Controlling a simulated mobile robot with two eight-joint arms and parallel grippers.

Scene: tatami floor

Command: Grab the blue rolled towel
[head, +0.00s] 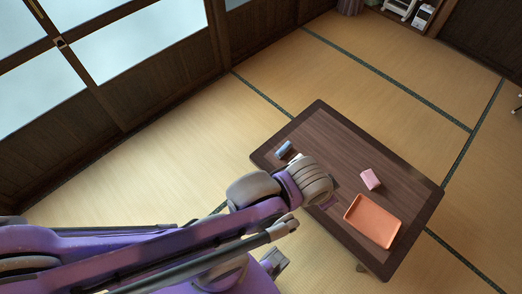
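The blue rolled towel (284,149) lies on the dark wooden low table (327,137), near its upper left edge. A small white thing (296,158) is right beside it, partly covered by my arm. My purple and grey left arm comes in from the left and ends over the table's left side, lower right of the blue towel in the picture. My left gripper (327,202) is mostly hidden behind its own wrist, so its fingers cannot be made out. Nothing is seen touching the blue towel.
A pink block-shaped thing (371,179) and an orange tray (356,221), which looks empty, are on the table's right half. Tatami floor around the table is clear. Wood and glass sliding panels (150,45) stand at upper left.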

